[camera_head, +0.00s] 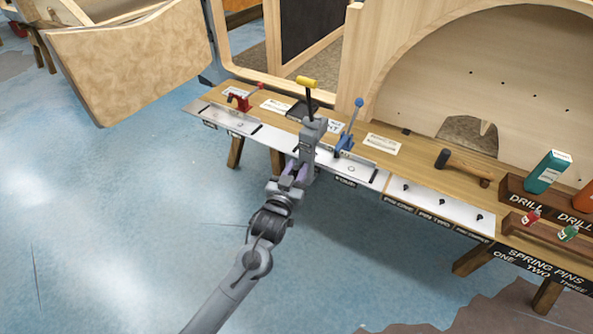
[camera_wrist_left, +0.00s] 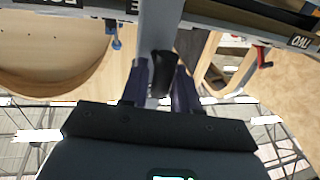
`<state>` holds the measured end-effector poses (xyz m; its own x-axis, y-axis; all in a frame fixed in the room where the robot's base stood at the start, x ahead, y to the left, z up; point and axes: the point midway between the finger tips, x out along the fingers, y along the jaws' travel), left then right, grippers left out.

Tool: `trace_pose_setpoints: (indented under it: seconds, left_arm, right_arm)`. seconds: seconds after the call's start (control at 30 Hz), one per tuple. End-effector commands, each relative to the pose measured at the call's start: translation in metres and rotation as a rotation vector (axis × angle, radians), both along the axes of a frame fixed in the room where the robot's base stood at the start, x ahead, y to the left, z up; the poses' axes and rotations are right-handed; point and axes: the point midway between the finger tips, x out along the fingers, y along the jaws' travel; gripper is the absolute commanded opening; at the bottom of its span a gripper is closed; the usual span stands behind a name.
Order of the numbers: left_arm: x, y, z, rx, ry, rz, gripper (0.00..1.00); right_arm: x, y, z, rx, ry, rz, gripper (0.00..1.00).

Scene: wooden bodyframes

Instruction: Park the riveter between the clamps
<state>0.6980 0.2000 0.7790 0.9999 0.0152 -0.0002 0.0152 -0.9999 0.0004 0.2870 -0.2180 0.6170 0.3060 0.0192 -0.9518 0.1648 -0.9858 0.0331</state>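The riveter (camera_head: 312,137) has a grey body and a black lever with a yellow handle (camera_head: 307,82) on top. It stands roughly upright at the bench's front edge, between the clamps in the picture. My left gripper (camera_head: 297,170) is shut on its lower part from the front. In the left wrist view its grey body (camera_wrist_left: 160,30) runs between the two purple fingers (camera_wrist_left: 161,88). The red clamp (camera_head: 240,101) is left of it, the blue clamp (camera_head: 346,137) close on its right. I cannot tell whether the riveter touches the bench. My right gripper is not in view.
The narrow wooden bench (camera_head: 275,117) has a metal strip (camera_head: 222,118) along its front. A dark pad (camera_head: 299,110) lies behind the riveter. A mallet (camera_head: 462,166), a green drill box (camera_head: 547,172) and labelled racks are at right. Wooden frames stand behind.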

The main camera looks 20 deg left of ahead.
Motion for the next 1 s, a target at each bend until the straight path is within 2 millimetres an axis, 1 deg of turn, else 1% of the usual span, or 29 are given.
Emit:
trace_pose_setpoints:
  seconds: [0.03, 0.17, 0.2, 0.43, 0.53, 0.57, 0.67, 0.8, 0.9, 1.0]
  left_arm:
    - [0.0, 0.0, 0.0, 0.0, 0.0, 0.0, 0.22]
    - [0.0, 0.0, 0.0, 0.0, 0.0, 0.0, 0.02]
    - [0.0, 0.0, 0.0, 0.0, 0.0, 0.0, 0.0]
    - [0.0, 0.0, 0.0, 0.001, 0.0, 0.0, 0.0]
    - [0.002, 0.009, 0.002, 0.004, 0.0, 0.002, 0.0]
    - [0.003, 0.015, 0.002, 0.005, 0.0, 0.003, 0.0]
    - [0.007, 0.04, 0.004, 0.007, 0.002, 0.006, 0.0]
    - [0.015, 0.082, 0.003, 0.007, 0.005, 0.006, 0.0]
    - [0.02, 0.11, 0.001, 0.006, 0.005, 0.006, 0.0]
    - [0.024, 0.131, 0.0, 0.005, 0.005, 0.004, 0.0]
  right_arm:
    - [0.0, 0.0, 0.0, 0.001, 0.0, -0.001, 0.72]
    - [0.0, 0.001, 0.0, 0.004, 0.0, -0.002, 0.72]
    - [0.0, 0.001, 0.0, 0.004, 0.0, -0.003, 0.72]
    - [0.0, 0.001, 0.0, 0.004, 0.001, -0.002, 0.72]
    - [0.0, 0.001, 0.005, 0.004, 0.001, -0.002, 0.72]
    - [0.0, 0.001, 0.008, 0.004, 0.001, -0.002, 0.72]
    - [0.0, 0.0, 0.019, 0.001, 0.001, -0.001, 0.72]
    - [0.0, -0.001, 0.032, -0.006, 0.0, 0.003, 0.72]
    - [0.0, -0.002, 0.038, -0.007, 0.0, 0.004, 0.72]
    - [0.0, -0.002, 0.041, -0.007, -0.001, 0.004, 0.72]
